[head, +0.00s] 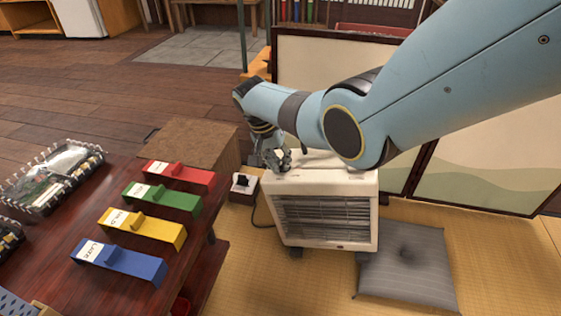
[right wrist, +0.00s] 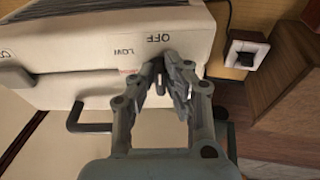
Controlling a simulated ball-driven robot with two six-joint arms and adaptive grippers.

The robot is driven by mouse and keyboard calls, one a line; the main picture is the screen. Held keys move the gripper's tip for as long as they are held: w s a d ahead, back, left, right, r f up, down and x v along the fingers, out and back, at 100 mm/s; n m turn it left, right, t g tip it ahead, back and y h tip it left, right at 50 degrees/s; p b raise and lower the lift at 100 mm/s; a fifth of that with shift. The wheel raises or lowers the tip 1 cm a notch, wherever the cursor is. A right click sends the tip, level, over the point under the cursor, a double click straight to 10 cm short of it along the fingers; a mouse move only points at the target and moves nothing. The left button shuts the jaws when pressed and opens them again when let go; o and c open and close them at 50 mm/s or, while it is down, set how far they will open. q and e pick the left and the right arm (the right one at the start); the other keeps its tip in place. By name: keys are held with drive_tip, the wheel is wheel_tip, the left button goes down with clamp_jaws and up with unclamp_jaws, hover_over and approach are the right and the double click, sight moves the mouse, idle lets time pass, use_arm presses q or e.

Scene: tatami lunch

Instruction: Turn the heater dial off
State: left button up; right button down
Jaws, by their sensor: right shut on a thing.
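The cream heater (head: 330,242) stands on the tatami, its grille facing me. Its top also shows in the right wrist view (right wrist: 80,30), with the printed words OFF and LOW. My right gripper (head: 277,160) reaches down to the left part of the heater's top. In the right wrist view my right gripper (right wrist: 163,78) has its fingertips close together just below the word OFF. It is shut on the heater dial, which the fingers almost wholly hide. I cannot read the dial's pointer. My left gripper is not in view.
A small box with a black switch (head: 243,183) stands left of the heater, a cord nearby. A dark red table (head: 205,262) holds red, green, yellow and blue blocks. A grey cushion (head: 408,268) lies right of the heater. A folding screen (head: 480,170) stands behind.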

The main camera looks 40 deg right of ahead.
drive_tip(key=shift+s+f, duration=0.1)
drive_tip(key=c, duration=1.4)
unclamp_jaws()
drive_tip(key=v, duration=1.2)
